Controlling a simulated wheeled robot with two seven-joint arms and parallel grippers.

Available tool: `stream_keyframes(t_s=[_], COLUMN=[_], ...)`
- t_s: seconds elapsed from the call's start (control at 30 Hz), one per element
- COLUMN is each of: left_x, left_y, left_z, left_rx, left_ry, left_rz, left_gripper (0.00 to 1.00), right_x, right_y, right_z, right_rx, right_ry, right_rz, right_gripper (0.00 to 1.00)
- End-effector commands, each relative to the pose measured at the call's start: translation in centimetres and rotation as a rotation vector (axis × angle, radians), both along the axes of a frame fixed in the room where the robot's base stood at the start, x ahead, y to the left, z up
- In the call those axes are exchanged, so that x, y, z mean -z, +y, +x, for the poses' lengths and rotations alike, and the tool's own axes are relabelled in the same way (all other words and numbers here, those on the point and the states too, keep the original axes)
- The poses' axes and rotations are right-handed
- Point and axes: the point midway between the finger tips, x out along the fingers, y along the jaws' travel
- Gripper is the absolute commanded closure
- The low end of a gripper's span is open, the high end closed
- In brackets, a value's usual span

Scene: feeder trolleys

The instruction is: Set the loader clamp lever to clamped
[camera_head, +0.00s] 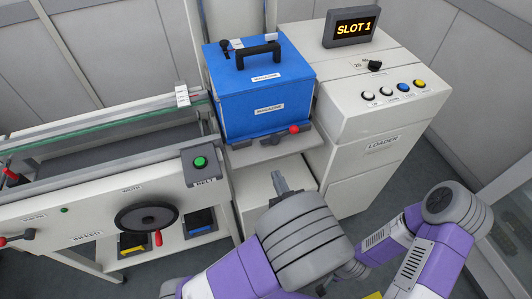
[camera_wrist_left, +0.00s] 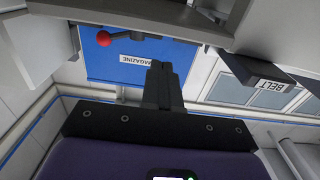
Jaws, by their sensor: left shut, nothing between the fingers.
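The clamp lever (camera_head: 294,129) has a red ball knob. It sits at the front edge of the loader's shelf, just below the blue magazine (camera_head: 243,88), with the knob toward the right. In the left wrist view the red knob (camera_wrist_left: 103,38) shows left of the fingers, against the blue magazine (camera_wrist_left: 158,58). My left gripper (camera_head: 279,181) is shut and empty, below and in front of the shelf, apart from the lever. Its closed fingers (camera_wrist_left: 160,68) also show in the left wrist view. My right arm shows at the lower right, but its gripper is out of view.
The loader cabinet (camera_head: 357,143) stands to the right, with several buttons, a knob and a SLOT 1 display (camera_head: 352,27). The conveyor trolley with a green belt button (camera_head: 200,162) and a black handwheel (camera_head: 146,217) is at the left.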

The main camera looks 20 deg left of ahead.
Motion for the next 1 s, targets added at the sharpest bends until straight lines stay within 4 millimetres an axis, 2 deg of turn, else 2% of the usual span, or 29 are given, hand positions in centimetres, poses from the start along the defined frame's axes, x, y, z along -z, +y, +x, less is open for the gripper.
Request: stream_keyframes(t_s=[0.03, 0.3, 0.5, 1.0], left_x=[0.2, 0.2, 0.1, 0.0], left_y=[0.8, 3.9, 5.3, 5.7], left_z=[0.9, 5.6, 7.7, 8.4], left_rx=[-0.007, -0.004, -0.001, 0.001], left_ry=[-0.002, -0.001, -0.001, 0.000], left_rz=[-0.001, 0.000, -0.001, 0.000], left_gripper=[1.00, 1.00, 1.00, 1.00], right_x=[0.5, 1.8, 2.5, 2.5], right_y=[0.0, 0.0, 0.0, 0.0], right_z=[0.0, 0.0, 0.0, 0.0], right_rx=[0.000, 0.000, 0.000, 0.000], right_ry=[0.000, 0.000, 0.000, 0.000], right_rz=[0.000, 0.000, 0.000, 0.000], right_gripper=[0.57, 0.57, 0.57, 0.57])
